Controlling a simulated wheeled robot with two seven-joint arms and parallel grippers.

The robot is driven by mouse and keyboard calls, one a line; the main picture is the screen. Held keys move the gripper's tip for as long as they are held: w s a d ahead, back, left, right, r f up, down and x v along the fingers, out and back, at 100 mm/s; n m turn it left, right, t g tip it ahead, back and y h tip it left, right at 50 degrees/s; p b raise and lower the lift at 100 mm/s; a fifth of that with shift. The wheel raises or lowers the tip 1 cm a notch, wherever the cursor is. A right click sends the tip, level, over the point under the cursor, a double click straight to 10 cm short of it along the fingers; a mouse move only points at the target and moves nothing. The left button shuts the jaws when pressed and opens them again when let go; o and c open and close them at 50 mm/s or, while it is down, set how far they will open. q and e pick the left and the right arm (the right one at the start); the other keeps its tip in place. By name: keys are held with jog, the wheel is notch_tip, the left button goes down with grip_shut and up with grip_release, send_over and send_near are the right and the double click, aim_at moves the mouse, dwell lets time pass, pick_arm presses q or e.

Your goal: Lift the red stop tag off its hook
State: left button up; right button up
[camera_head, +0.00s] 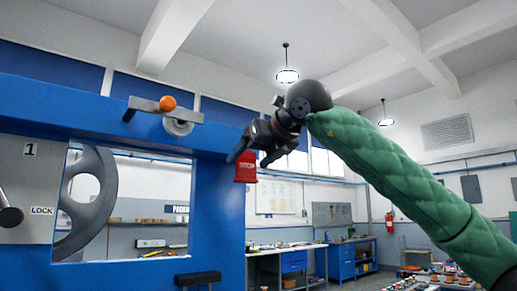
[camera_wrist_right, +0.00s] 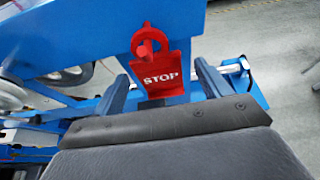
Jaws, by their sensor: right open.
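The red stop tag (camera_head: 245,167) hangs on the right side of the blue machine frame (camera_head: 219,170) in the head view. In the right wrist view the tag (camera_wrist_right: 160,78) shows its white STOP lettering and hangs by its top from a red hook (camera_wrist_right: 147,46). My right gripper (camera_head: 249,160) is at the tag. In the wrist view its open fingers (camera_wrist_right: 162,82) stand one on each side of the tag, with a gap to it on both sides. No grip on the tag shows. My left gripper is not in view.
An orange-knobbed lever with a roller (camera_head: 178,126) sticks out from the frame's upper beam. A large grey wheel (camera_head: 88,200) sits behind the frame opening. A black handle (camera_head: 198,279) juts out low on the frame. Workbenches (camera_head: 295,260) stand farther back.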

aim_at(247, 159)
jog(key=shift+x, duration=1.25)
jog(key=shift+w+a+f+p, duration=0.15)
jog(key=shift+w+a+p, duration=0.2)
jog(key=shift+w+p, duration=0.05)
jog(key=shift+w+a+f, duration=0.15)
jog(key=shift+w+a, duration=0.05)
jog(key=shift+w, duration=0.1)
jog(key=shift+s, duration=0.1)
jog(key=c, duration=1.1)
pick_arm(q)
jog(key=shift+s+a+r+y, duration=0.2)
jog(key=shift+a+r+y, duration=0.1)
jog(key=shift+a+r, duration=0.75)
pick_arm(e)
jog(key=shift+o, duration=0.2)
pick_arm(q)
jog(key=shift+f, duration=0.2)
pick_arm(e)
jog(key=shift+r, duration=0.4)
pick_arm(q)
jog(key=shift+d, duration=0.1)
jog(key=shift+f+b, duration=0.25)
jog(key=shift+b, duration=0.1)
pick_arm(e)
jog(key=shift+s+d, duration=0.2)
